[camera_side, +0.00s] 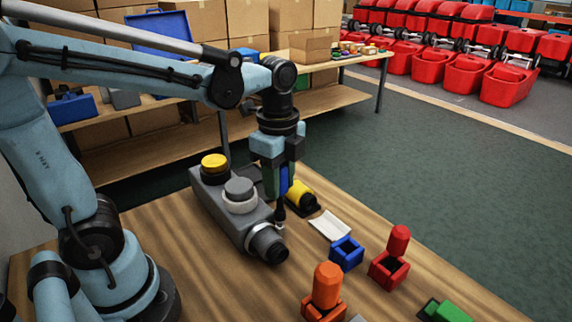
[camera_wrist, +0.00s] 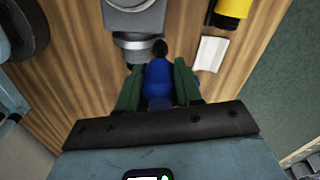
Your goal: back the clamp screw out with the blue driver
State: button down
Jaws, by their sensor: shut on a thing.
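My gripper (camera_side: 279,188) is shut on the blue driver (camera_side: 284,180) and points down over the table. In the wrist view the driver's blue handle (camera_wrist: 158,82) sits between the two green fingers of my gripper (camera_wrist: 158,76). The driver's dark shaft end is beside the narrow end of a grey tank unit (camera_side: 222,203), close to its dark ringed outlet (camera_side: 268,243). The unit also shows in the wrist view (camera_wrist: 135,18), with the outlet (camera_wrist: 136,42) left of the driver tip. The clamp screw itself is too small or hidden to make out, so contact is unclear.
An empty blue holder (camera_side: 346,253) and a white sheet (camera_side: 330,226) lie right of the unit. A red driver (camera_side: 398,240), an orange driver (camera_side: 327,283), a green piece (camera_side: 452,312) and a yellow cylinder (camera_side: 300,194) stand nearby. The wooden table's front left is clear.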

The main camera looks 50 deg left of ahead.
jog(key=m, duration=0.8)
jog(key=shift+m, duration=0.4)
jog(key=shift+f, duration=0.95)
dwell(0.5)
jog(key=n, duration=0.6)
jog(key=shift+n, duration=0.4)
jog(key=n, duration=0.3)
jog(key=shift+n, duration=0.3)
